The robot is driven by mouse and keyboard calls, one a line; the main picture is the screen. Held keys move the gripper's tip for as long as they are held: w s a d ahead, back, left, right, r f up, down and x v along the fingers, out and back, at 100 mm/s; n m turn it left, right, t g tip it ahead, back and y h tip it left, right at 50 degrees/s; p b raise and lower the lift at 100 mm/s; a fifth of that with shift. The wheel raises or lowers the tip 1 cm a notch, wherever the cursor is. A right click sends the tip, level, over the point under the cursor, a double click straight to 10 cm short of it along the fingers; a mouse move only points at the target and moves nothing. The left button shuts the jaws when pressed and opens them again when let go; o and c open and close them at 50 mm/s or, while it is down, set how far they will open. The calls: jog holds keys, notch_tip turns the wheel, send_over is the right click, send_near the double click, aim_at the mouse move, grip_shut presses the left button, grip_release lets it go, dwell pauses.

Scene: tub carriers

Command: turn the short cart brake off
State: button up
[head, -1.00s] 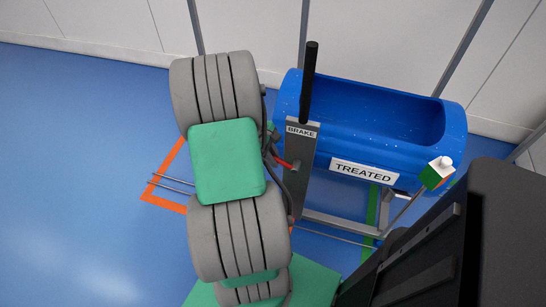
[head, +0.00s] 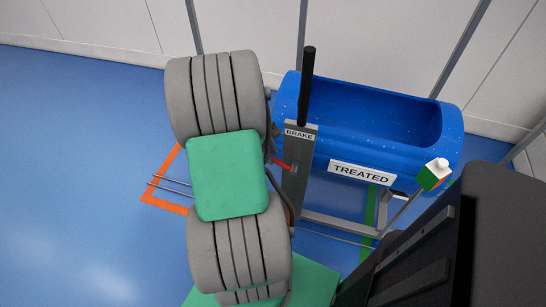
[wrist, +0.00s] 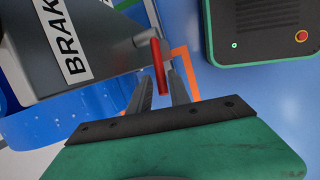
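A blue tub cart (head: 455,145) marked TREATED stands at the right in the head view. Its grey post (head: 297,195) carries a BRAKE label (head: 300,134) and a tall black upright handle (head: 308,88). A short red lever (head: 281,164) sticks out from the post's left side, below the label. In the wrist view the red lever (wrist: 157,55) reaches down to my gripper (wrist: 161,76). The gripper is open, with its fingers either side of the lever's end and gaps showing. My arm hides the gripper in the head view.
An orange floor outline (head: 166,205) lies left of the cart, with thin rods across it. A white, green and red block (head: 434,174) sits at the cart's right front. White wall panels stand behind. The blue floor at left is clear.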

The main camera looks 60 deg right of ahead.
jog(key=v, duration=0.4)
jog(key=shift+r, duration=0.15)
